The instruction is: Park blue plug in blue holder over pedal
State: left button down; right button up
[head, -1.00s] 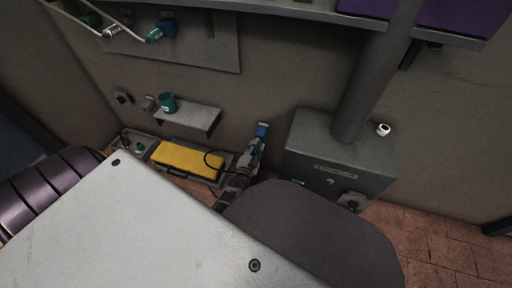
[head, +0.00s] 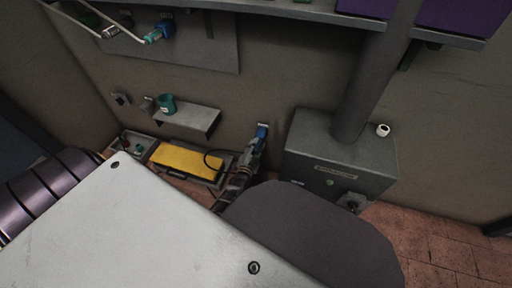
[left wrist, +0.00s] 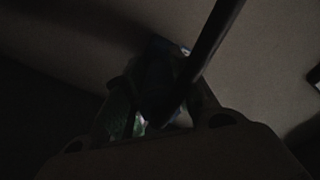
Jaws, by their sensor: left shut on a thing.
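My left gripper (head: 257,146) reaches up toward the back wall, right of the yellow pedal (head: 187,159). It is shut on the blue plug, which is largely hidden between the fingers. A blue piece with a pale top (head: 262,130) shows at the fingertips against the wall. I cannot tell where the plug ends and the blue holder begins, or how deep the plug sits. The left wrist view is very dark; the fingers (left wrist: 160,108) close around a dark thing crossed by a dark bar. My right gripper is not in view.

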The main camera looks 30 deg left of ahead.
pick_arm(q)
jog(key=shift+w, duration=0.15)
jog(key=c, duration=1.1)
grip_release()
jog(key=shift+s, duration=0.2)
